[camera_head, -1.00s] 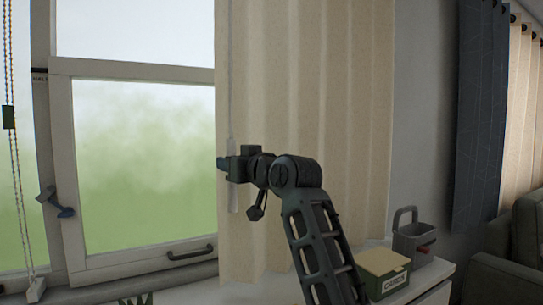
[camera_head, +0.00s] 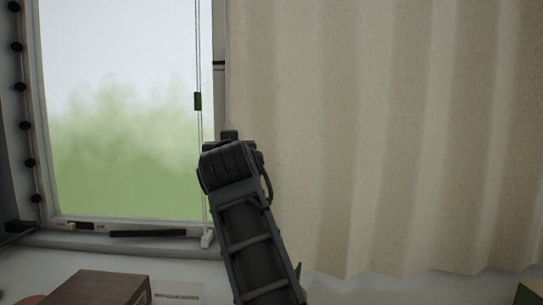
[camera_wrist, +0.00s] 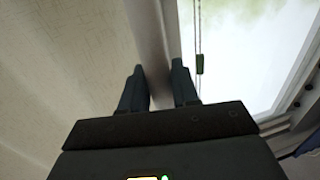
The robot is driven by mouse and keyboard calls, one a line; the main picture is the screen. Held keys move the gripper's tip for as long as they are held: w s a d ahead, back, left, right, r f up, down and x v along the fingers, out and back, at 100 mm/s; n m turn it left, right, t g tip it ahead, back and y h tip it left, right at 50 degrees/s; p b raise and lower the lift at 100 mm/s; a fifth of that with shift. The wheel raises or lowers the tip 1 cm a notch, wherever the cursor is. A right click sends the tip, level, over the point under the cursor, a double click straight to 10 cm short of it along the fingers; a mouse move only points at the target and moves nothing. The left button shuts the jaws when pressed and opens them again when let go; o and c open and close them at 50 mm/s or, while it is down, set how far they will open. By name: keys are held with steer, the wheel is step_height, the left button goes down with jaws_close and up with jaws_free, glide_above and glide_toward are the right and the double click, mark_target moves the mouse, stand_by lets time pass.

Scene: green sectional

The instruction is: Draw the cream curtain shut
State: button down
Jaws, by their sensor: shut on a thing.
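The cream curtain (camera_head: 370,130) hangs in soft folds across the right part of the head view. Its left edge is beside the window's grey middle post, and the pane (camera_head: 120,120) left of it is uncovered. My gripper (camera_head: 229,135) is at the curtain's left edge, its fingers mostly hidden by my wrist. In the wrist view my gripper (camera_wrist: 159,80) has a finger on each side of a pale strip, with curtain cloth (camera_wrist: 60,60) to the left and glass to the right. It is shut on the curtain's slim wand, which is hard to make out now.
A blind cord with a dark green toggle (camera_head: 198,101) hangs just left of the curtain edge, close to my gripper. A dark beaded string (camera_head: 25,125) hangs at far left. A brown box (camera_head: 100,288) and a pale card (camera_head: 178,292) lie below the sill.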

steer(key=a+b, duration=0.1)
steer(key=a, duration=0.4)
steer(key=shift+s+a+r, duration=0.1)
steer(key=shift+s+a, duration=0.05)
steer(key=shift+a, duration=0.2)
steer(key=c, duration=1)
jaws_free()
steer(key=shift+a, duration=0.2)
steer(key=shift+d, duration=0.1)
steer(key=b+v, duration=0.1)
steer(key=v, duration=0.6)
steer(key=shift+s, duration=0.35)
